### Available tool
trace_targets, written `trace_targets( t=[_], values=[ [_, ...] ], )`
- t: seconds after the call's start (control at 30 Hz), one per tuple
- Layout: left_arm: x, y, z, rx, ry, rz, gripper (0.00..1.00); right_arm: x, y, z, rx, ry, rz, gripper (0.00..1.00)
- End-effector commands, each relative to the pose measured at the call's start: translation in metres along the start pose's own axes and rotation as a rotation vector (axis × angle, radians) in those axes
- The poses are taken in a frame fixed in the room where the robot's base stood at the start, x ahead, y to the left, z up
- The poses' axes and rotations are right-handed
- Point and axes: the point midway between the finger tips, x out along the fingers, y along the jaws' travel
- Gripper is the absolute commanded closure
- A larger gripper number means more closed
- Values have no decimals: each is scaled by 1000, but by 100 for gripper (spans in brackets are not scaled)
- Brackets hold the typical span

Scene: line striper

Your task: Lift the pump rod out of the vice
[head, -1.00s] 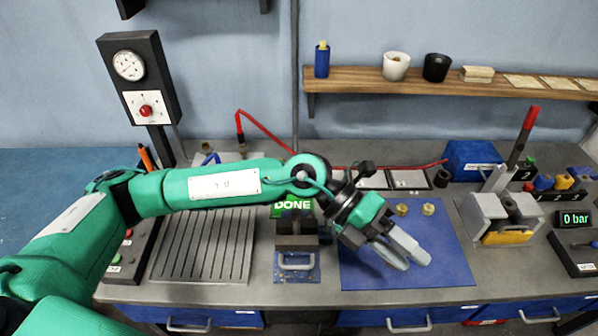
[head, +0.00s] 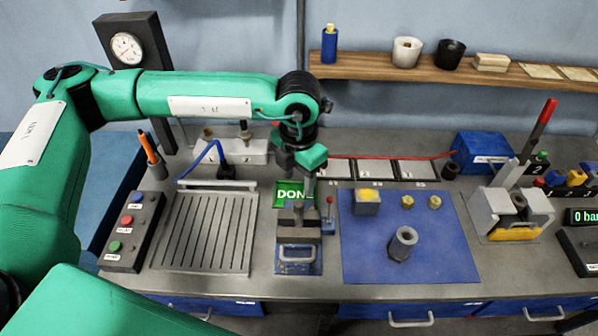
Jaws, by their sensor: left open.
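The small vice (head: 298,256) stands on the bench in the middle, with dark jaws on a blue base and a light handle in front. A small lever with a red tip (head: 330,202) stands at its right side. My left gripper (head: 306,190) points down above and just behind the vice jaws, near the green DONE sign (head: 289,194). It is open, and its fingers show only in part. I cannot make out the pump rod clearly; the gripper and the jaws' small size hide what is between them. My right gripper is out of view.
A blue mat (head: 360,268) right of the vice holds a grey hollow cylinder (head: 402,243), a yellow-topped block (head: 367,203) and two brass pieces. A slotted plate (head: 205,235) lies left. A grey block with a tall lever (head: 510,222) stands right.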

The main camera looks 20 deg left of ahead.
Motion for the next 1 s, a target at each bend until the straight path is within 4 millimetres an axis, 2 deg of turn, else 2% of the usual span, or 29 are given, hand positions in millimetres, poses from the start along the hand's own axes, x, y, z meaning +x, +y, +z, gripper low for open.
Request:
trace_targets(
  t=[0.4, 0.6, 0.8, 1.0],
  values=[
    [50, 0, 0, 0, 2, -3, 53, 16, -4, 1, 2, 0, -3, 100],
    [75, -1, 0, 1, 2, -2, 53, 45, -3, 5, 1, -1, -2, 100],
    [87, -1, 0, 1, 0, -4, 53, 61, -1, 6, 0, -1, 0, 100],
    [88, -1, 0, 2, 1, -3, 53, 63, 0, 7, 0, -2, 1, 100]
  ],
)
